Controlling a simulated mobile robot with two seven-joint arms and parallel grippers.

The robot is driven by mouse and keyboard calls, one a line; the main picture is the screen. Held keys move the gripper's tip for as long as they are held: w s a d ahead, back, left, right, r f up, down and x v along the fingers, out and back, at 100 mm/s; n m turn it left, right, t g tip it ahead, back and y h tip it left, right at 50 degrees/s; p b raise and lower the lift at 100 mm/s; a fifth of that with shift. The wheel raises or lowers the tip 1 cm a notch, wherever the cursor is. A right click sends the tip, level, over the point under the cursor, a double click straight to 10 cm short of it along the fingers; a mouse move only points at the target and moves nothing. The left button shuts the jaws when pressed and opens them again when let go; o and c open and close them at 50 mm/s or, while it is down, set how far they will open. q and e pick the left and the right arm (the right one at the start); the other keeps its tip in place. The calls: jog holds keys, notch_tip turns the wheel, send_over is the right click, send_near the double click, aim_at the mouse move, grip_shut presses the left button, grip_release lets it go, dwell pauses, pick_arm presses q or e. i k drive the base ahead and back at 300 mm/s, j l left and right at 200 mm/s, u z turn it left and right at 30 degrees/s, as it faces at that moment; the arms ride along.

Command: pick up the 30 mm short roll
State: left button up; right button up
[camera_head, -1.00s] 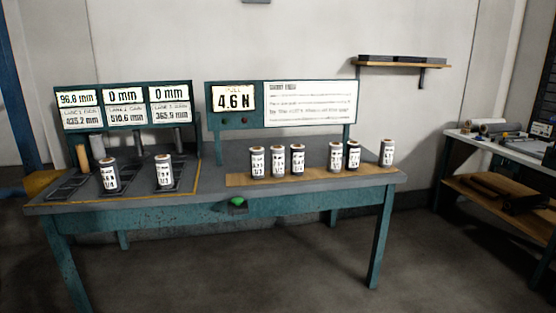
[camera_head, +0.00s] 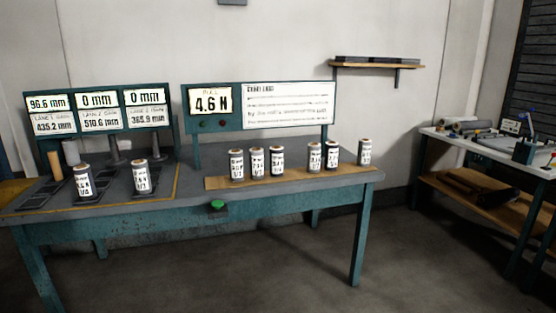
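Several upright grey rolls with white labels and tan tops stand on the teal table (camera_head: 285,201). Three rolls stand together on the brown board: a left one (camera_head: 236,167), a middle one (camera_head: 257,164) and a right one (camera_head: 276,163). Further right on it stand two close together, one (camera_head: 315,158) and another (camera_head: 332,155), and a lone roll (camera_head: 365,153) near the right end. Two more stand on the dark left part, one (camera_head: 83,184) and another (camera_head: 141,178). The labels are too small to read, so I cannot tell which is the 30 mm short roll. Neither gripper is in view.
Display panels (camera_head: 97,110) and a sign (camera_head: 288,105) rise along the table's back. A green button (camera_head: 217,205) sits at its front edge. A side bench (camera_head: 455,144) stands at right and a wall shelf (camera_head: 375,66) hangs behind. The floor in front is clear.

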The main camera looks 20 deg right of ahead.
aim_at(82, 173)
jog(key=i+j+u, duration=0.2)
jog(key=i+j, duration=0.15)
jog(key=i+j+u, duration=0.2)
jog(key=i, duration=0.35)
